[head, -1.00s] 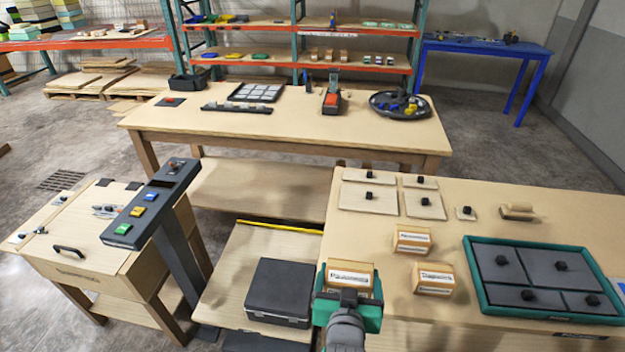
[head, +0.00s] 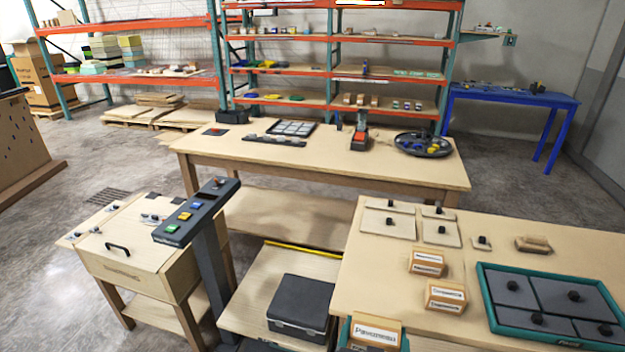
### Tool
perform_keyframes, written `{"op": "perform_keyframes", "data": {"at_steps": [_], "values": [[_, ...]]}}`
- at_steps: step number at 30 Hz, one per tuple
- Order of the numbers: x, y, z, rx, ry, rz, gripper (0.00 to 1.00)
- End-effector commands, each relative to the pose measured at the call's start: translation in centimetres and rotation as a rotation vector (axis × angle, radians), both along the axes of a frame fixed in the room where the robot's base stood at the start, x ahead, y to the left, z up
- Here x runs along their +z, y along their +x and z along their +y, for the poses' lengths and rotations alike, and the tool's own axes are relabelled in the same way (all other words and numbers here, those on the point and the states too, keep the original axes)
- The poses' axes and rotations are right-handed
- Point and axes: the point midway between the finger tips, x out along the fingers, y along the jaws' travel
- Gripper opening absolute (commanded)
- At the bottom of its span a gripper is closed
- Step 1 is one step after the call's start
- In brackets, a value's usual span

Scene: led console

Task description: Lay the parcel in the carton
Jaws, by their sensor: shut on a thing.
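My gripper (head: 374,343) is at the bottom edge of the head view, with green jaws. It is shut on a small tan box with a white label, which I take as the parcel (head: 376,330). The held box is upright by the front left edge of the right bench, and its lower part is cut off by the frame. I cannot tell for certain which thing is the carton. A brown cardboard box (head: 37,78) stands far back at the left.
Two similar labelled boxes (head: 427,262) (head: 446,296) sit on the right bench, beside a green-rimmed tray (head: 482,300). A black case (head: 301,303) lies on a low shelf. A button console (head: 197,212) stands left of it. Open floor (head: 75,262) lies at the left.

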Motion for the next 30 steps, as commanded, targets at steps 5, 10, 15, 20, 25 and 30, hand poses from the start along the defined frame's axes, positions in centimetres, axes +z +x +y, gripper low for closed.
{"op": "perform_keyframes", "data": {"at_steps": [5, 10, 15, 20, 25, 30], "values": [[-3.3, 1.7, 1.3, 0.031, 0.0, 0.007, 0.5], [-6.6, 3.1, 2.5, 0.06, -0.001, 0.009, 0.5], [-11.4, 4.3, 4.4, 0.1, -0.003, 0.011, 0.5], [-18.4, 4.6, 7.1, 0.151, -0.004, 0.016, 0.5], [-25.8, 3.3, 9.8, 0.203, -0.004, 0.014, 0.5], [-31.0, 1.4, 12.0, 0.245, -0.001, 0.009, 0.5]]}}
